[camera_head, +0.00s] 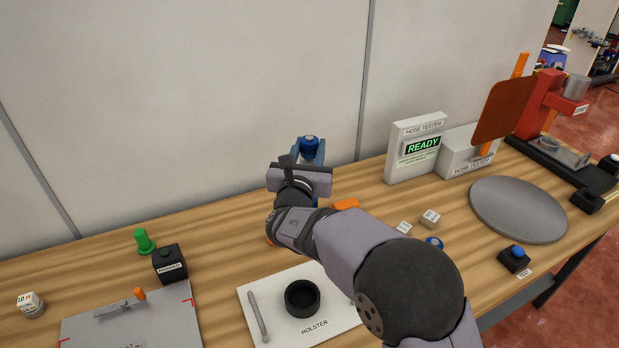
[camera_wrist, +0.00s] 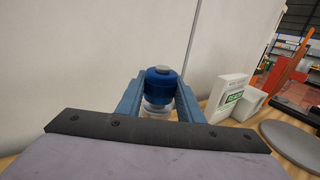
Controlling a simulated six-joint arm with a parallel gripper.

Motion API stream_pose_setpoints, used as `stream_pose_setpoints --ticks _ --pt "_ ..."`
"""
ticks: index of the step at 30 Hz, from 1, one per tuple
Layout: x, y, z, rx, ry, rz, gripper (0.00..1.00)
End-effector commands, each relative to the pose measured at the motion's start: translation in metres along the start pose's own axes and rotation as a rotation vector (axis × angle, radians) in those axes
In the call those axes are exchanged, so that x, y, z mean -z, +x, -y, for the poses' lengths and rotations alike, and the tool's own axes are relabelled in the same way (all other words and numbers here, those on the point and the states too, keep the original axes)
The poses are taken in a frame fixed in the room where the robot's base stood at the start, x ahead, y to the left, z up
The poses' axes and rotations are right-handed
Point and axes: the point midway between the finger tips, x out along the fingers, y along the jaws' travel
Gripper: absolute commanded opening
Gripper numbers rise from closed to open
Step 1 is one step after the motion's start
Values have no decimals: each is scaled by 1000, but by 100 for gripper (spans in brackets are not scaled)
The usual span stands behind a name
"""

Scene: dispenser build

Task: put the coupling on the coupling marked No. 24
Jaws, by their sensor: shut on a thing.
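My gripper (camera_head: 309,152) is raised above the back of the table, in front of the wall. It is shut on a blue cylindrical coupling (camera_head: 309,143) with a grey top. In the wrist view the coupling (camera_wrist: 161,84) sits upright between the two blue fingers (camera_wrist: 160,95), with a pale, clear-looking part just under it. I cannot read a No. 24 mark on anything.
Two small labelled blocks (camera_head: 431,218) and an orange piece (camera_head: 346,204) lie near my arm. A white holster plate (camera_head: 262,292) with a black cup is in front. A green piece (camera_head: 144,241) is left.

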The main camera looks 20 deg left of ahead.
Motion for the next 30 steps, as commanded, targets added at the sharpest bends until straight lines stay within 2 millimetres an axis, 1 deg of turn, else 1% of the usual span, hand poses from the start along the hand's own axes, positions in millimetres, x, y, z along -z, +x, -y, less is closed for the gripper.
stream_pose_setpoints --ticks 3,6,15,17,24,27,30 --pt "16 0 0 1 -2 3 0" --pt "25 0 0 1 0 4 0" --pt "33 0 0 1 1 6 0" --pt "37 0 0 2 1 5 0" --pt "63 0 0 1 0 4 0" --pt "67 0 0 1 2 6 0" --pt "68 0 0 1 3 7 0"
